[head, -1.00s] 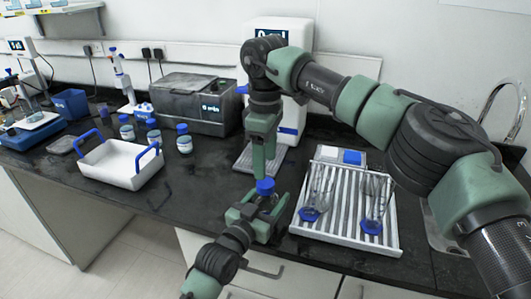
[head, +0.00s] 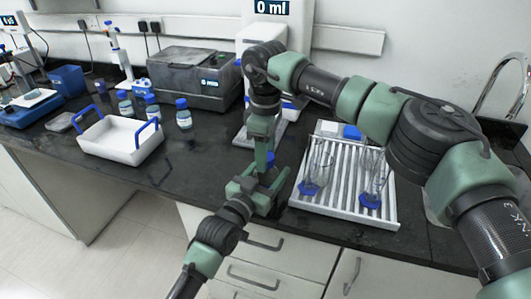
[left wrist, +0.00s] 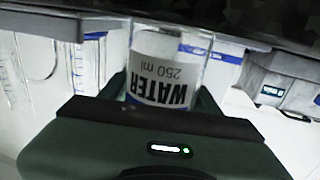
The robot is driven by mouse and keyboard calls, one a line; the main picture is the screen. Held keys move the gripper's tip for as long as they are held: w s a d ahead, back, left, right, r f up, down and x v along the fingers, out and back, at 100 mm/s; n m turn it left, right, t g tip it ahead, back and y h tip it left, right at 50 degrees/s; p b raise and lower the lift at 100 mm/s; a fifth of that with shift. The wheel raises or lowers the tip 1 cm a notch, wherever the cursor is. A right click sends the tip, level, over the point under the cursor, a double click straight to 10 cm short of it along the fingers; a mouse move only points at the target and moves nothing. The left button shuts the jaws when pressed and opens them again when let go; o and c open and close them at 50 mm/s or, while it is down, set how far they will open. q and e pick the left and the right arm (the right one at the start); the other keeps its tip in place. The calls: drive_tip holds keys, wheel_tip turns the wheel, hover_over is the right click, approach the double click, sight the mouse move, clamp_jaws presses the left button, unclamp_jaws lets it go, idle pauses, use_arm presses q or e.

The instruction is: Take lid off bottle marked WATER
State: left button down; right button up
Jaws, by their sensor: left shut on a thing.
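The bottle's blue lid (head: 271,158) is partly hidden behind my right gripper (head: 264,160), which points down from above. The right fingers overlap the lid in the head view; I cannot tell whether they grip it. The bottle's body is mostly hidden in the head view by the left gripper.
A white tray with blue handles (head: 120,141) stands left, with several blue-capped bottles (head: 183,116) behind it. A grey bath (head: 195,80) stands at the back. A ribbed rack (head: 345,190) with upturned glassware lies close on the right. The dark bench between tray and grippers is clear.

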drive_tip(key=n, duration=0.7)
clamp_jaws()
drive_tip(key=n, duration=0.4)
drive_tip(key=shift+n, duration=0.3)
drive_tip(key=n, duration=0.4)
drive_tip(key=shift+w+n, duration=0.1)
drive_tip(key=shift+n, duration=0.2)
drive_tip(key=n, duration=0.4)
drive_tip(key=shift+r, duration=0.1)
drive_tip(key=n, duration=0.4)
drive_tip(key=shift+n, duration=0.4)
drive_tip(key=n, duration=1.7)
drive_tip(key=shift+n, duration=0.4)
drive_tip(key=n, duration=0.4)
drive_tip(key=shift+r+n, duration=0.1)
drive_tip(key=shift+n, duration=0.2)
drive_tip(key=n, duration=1)
drive_tip(key=shift+n, duration=0.4)
drive_tip(key=n, duration=0.7)
drive_tip(key=shift+n, duration=0.3)
